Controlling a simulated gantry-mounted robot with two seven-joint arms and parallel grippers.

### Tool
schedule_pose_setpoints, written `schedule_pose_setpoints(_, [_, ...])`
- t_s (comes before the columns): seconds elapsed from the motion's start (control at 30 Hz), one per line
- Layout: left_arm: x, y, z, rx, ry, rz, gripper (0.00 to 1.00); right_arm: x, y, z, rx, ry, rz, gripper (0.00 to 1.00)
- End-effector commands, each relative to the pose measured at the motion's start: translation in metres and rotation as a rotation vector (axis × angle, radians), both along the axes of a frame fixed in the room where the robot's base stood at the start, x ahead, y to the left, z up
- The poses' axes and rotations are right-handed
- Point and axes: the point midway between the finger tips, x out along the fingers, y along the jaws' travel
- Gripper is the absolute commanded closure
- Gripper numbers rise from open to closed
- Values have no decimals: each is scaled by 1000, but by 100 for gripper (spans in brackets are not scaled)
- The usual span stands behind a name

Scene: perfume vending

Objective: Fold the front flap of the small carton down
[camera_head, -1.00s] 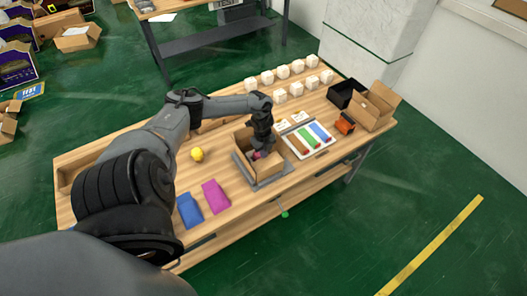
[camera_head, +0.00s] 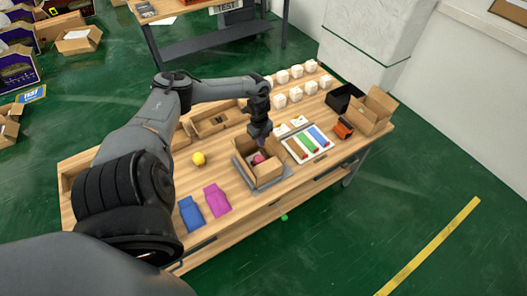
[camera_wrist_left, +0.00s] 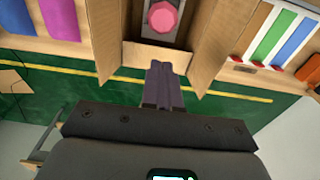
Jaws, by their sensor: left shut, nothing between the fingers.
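The small brown carton (camera_head: 268,174) stands on a grey plate near the front of the table, with a pink faceted item (camera_head: 258,158) inside; the item also shows in the left wrist view (camera_wrist_left: 163,17). In that view the carton's left flap (camera_wrist_left: 118,35) and right flap (camera_wrist_left: 216,40) stand out at the sides. A front panel (camera_wrist_left: 145,55) lies between them; I cannot tell how far its flap is folded. My left gripper (camera_head: 262,142) is shut and empty, above the carton. Its fingertips (camera_wrist_left: 162,68) overlap the front panel in the wrist view; contact is unclear. My right gripper is out of view.
A tray of coloured bars (camera_head: 308,141) is right of the carton. Blue (camera_head: 191,211) and magenta (camera_head: 216,199) pieces and a yellow ball (camera_head: 198,158) lie left. White cubes (camera_head: 296,94) stand behind. An open box (camera_head: 370,113) and an orange item (camera_head: 343,129) are at right.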

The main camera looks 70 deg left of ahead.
Motion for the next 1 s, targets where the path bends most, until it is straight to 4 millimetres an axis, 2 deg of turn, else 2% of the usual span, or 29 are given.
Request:
schedule_pose_setpoints(0.2, [-3, 13, 24, 1, -1, -1, 100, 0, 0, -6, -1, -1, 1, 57])
schedule_pose_setpoints(0.37, [-7, 17, 32, 26, 18, 67, 100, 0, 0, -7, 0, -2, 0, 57])
schedule_pose_setpoints(0.53, [-6, -16, 30, 109, 69, 86, 100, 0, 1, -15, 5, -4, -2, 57])
schedule_pose_setpoints(0.7, [1, -43, 33, 158, 65, 21, 100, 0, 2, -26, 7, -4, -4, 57])
schedule_pose_setpoints(0.87, [9, -46, 28, 159, 45, 1, 100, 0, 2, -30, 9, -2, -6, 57])
schedule_pose_setpoints(1.0, [7, -45, 11, 157, 47, 2, 100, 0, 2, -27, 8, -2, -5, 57])
